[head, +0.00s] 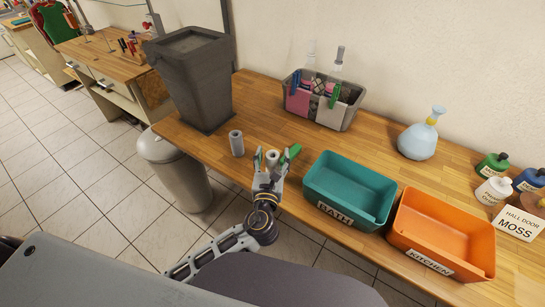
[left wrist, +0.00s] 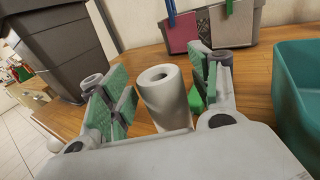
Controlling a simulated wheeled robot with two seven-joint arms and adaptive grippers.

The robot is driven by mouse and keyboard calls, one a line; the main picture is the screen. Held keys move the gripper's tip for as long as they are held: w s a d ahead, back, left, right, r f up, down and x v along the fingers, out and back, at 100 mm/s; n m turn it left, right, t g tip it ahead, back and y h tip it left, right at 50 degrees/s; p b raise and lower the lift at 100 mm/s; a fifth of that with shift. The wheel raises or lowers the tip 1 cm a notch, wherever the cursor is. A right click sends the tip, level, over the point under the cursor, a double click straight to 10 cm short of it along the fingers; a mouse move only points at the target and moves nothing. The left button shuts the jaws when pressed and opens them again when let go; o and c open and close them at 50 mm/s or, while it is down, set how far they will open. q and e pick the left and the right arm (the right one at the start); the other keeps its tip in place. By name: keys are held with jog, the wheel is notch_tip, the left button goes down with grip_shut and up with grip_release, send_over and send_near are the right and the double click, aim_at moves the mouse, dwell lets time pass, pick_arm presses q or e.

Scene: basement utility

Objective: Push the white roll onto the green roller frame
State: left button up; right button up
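The white roll (head: 272,157) stands upright on the wooden bench near its front edge, its hollow top end facing up. In the left wrist view the roll (left wrist: 166,98) sits between the fingers of my left gripper (head: 269,168), with a visible gap on the left side. The left gripper is open around it. A green part (head: 291,154), seemingly the roller frame, lies just right of and behind the roll. In the left wrist view it is a small green patch (left wrist: 195,100), mostly hidden by the roll and the right finger. My right gripper is out of view.
A grey roll (head: 237,143) stands left of the gripper. A teal bin (head: 352,207) is close on the right, with an orange bin (head: 440,240) beyond. A dark bin (head: 195,85) and grey caddy (head: 337,117) stand behind. Bare bench lies between.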

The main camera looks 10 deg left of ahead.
pick_arm(q)
jog(key=s+d, duration=0.1)
jog(key=s, duration=1.1)
jog(key=shift+d, duration=0.3)
dwell(0.3)
jog(key=shift+w, duration=0.1)
dwell(0.9)
